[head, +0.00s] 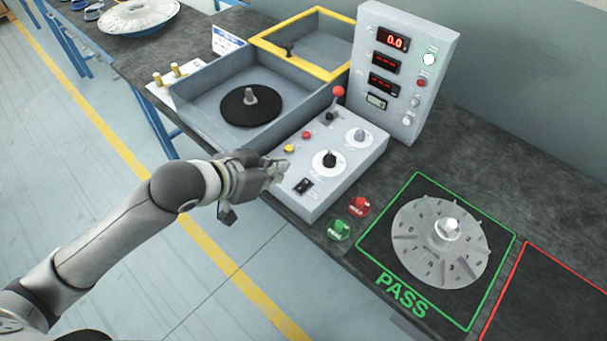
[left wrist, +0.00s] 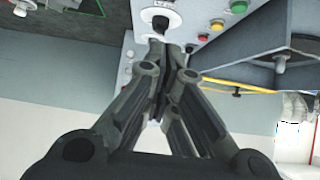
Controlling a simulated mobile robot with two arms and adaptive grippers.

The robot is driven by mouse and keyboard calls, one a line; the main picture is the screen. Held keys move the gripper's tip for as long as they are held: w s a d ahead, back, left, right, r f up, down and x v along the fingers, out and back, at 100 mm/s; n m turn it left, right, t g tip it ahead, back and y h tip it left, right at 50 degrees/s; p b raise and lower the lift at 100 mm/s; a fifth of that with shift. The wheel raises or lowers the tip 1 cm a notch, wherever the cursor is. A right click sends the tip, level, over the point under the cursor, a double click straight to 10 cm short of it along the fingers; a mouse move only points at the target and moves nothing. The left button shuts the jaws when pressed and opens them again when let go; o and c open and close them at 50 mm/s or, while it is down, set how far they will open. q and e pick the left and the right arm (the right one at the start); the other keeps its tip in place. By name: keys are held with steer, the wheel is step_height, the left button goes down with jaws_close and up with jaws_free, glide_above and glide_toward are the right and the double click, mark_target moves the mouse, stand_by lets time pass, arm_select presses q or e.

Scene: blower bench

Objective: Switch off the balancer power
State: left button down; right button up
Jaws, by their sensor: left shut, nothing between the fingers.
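The grey control box (head: 325,160) stands at the bench's front edge. Its black rocker switch (head: 303,186) is on the near left part of the sloped top; which way it is tipped is too small to tell. My left gripper (head: 283,168) is shut and empty, close to the box's left edge, just left of the switch. In the left wrist view the shut fingers (left wrist: 163,62) point at the box, with a black knob (left wrist: 160,22) beyond them; the switch is not clear there. Yellow (head: 289,149) and red (head: 306,134) buttons lie beside the gripper. My right gripper is not in view.
A display panel (head: 405,75) with a lit red 0.0 stands behind the box. A red-topped lever (head: 337,98) rises from the box's far end. Red (head: 359,206) and green (head: 339,230) knobs and a finned disc (head: 440,242) on the PASS square lie to the right.

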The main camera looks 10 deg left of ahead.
arm_select(q)
steer(key=p, duration=0.1)
glide_above(303, 186)
steer(key=f, duration=0.5)
steer(key=shift+s+a+f, duration=0.1)
steer(key=shift+s+f, duration=0.1)
steer(key=shift+f, duration=0.2)
steer(key=f, duration=0.1)
steer(key=f+p, duration=0.1)
steer(key=shift+w+f, duration=0.2)
steer(key=shift+f, duration=0.1)
steer(key=shift+d+f, duration=0.2)
steer(key=shift+f, duration=0.7)
steer(key=shift+w, duration=0.1)
steer(key=shift+f, duration=0.2)
steer(key=shift+p, duration=0.35)
